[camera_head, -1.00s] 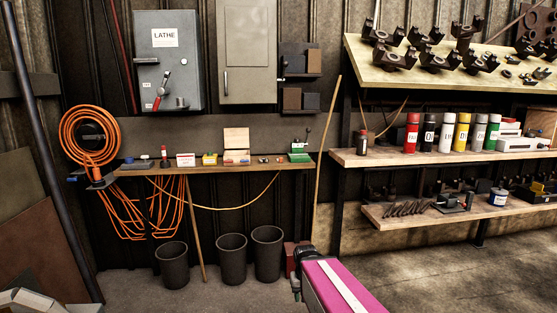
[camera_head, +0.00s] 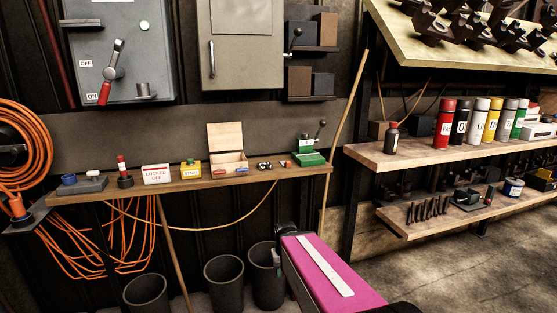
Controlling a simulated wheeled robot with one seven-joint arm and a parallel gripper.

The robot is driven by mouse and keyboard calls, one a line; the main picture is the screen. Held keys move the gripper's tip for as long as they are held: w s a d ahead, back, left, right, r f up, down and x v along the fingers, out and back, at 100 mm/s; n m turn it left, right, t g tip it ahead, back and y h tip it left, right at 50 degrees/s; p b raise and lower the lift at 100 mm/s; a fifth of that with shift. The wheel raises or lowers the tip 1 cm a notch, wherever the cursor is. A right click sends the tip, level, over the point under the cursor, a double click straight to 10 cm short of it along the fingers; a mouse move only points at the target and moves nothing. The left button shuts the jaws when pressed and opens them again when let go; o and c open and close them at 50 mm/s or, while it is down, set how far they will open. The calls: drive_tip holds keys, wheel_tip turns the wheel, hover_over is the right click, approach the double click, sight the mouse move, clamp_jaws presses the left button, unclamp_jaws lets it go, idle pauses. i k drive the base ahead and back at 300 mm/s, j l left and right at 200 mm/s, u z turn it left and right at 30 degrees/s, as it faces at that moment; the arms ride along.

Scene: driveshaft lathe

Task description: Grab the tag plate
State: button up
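The likely tag plate is a small white plate with red lettering reading "LOCKED OFF" (camera_head: 156,174). It stands upright on the narrow wooden shelf, left of the middle. My magenta arm with a white stripe reaches in from the bottom, right of centre. A dark and grey part at its far end is probably my gripper (camera_head: 276,256), in front of the bins and below the shelf, well right of the plate. Its fingers cannot be made out, and nothing held is visible.
The wooden shelf (camera_head: 110,194) also holds a red-topped item (camera_head: 123,170), a yellow box (camera_head: 190,169), an open wooden box (camera_head: 228,163) and a green device (camera_head: 308,158). Dark bins (camera_head: 223,282) stand below. A grey lathe switch box (camera_head: 115,52) hangs above. Bottles line the right shelf.

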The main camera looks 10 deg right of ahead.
sight(287, 165)
drive_tip(key=i+j+z, duration=0.1)
drive_tip(key=i+j, duration=0.35)
drive_tip(key=j+z, duration=0.2)
drive_tip(key=j, duration=0.9)
drive_tip(key=k+j+z, duration=0.1)
drive_tip(key=j+z, duration=0.15)
drive_tip(key=j, duration=0.85)
drive_tip(key=k+j, duration=0.2)
drive_tip(key=i, duration=0.2)
